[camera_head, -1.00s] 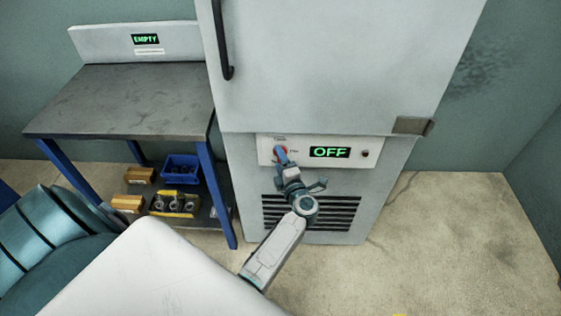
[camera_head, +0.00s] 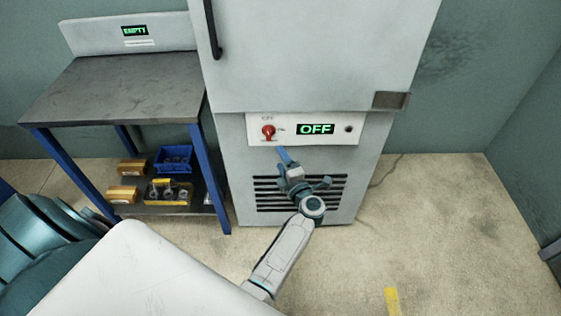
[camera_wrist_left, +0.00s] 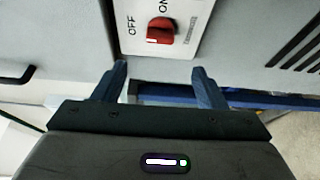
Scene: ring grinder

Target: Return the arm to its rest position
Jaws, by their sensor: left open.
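My left gripper (camera_head: 286,158) is in front of the grey cabinet, just below the red rotary switch (camera_head: 268,131) on its white control panel (camera_head: 340,139). In the left wrist view the gripper (camera_wrist_left: 157,80) has its two blue fingers spread with nothing between them. The red switch (camera_wrist_left: 160,31) shows there beyond the fingertips, apart from them, between OFF and ON labels. A green display (camera_head: 315,129) on the panel reads OFF. My right gripper does not show.
A grey-topped table (camera_head: 115,90) with blue legs stands left of the cabinet (camera_head: 310,55). A dark vent (camera_head: 335,192) lies behind my arm. The floor (camera_head: 440,215) to the right is clear.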

